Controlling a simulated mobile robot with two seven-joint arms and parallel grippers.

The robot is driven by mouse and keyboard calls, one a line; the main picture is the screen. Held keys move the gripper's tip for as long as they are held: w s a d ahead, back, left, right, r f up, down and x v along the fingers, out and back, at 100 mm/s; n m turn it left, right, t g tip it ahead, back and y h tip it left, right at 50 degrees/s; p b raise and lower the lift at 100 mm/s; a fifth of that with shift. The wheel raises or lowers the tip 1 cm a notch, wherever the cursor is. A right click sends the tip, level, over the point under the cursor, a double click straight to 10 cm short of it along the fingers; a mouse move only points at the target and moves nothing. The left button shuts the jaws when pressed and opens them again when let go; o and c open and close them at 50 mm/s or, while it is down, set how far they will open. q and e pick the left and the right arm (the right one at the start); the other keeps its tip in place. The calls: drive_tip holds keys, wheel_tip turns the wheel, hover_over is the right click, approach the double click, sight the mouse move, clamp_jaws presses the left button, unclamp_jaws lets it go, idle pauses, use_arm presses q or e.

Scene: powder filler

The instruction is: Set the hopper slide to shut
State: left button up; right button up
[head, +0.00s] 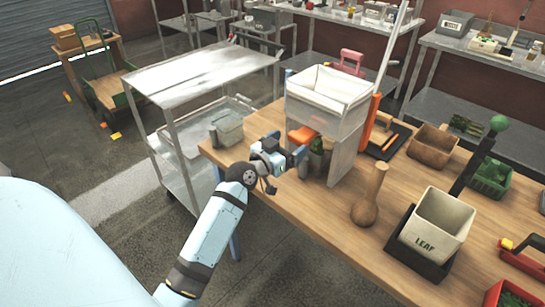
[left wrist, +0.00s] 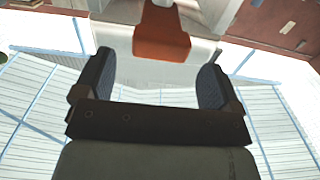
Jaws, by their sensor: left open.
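The hopper (head: 327,95) is a white open-topped bin on a pale stand at the left end of the wooden table. An orange slide tab (head: 301,136) sticks out to the left below the hopper. In the left wrist view the orange tab (left wrist: 162,35) shows ahead, between and beyond the fingers. My left gripper (head: 300,157) is just in front of and below the tab. In the left wrist view my left gripper (left wrist: 155,80) has its fingers wide apart with nothing between them. I cannot tell how far the slide is pushed in. My right gripper is not in view.
A dark green jar-like thing (head: 315,158) stands under the hopper. A grey-green box (head: 227,129) sits at the table's left corner. A wooden pestle-shaped piece (head: 368,200) and a bin marked LEAF (head: 437,222) stand to the right. A metal cart (head: 190,75) is behind left.

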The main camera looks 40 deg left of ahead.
use_arm(q)
drive_tip(key=s, duration=0.7)
drive_tip(key=shift+a+b, duration=0.25)
drive_tip(key=shift+b, duration=0.2)
drive_tip(key=s+d+f+m+g+h+p, duration=0.2)
drive_tip(key=s+d+f+g+p, duration=0.3)
drive_tip(key=s+d+f, duration=1.2)
wheel_tip(320, 180, down, 4)
drive_tip(key=shift+s+d+r+g+p, duration=0.15)
drive_tip(key=shift+s+d+g+p, duration=0.2)
drive_tip(key=shift+s+g, duration=0.7)
drive_tip(key=shift+a, duration=0.1)
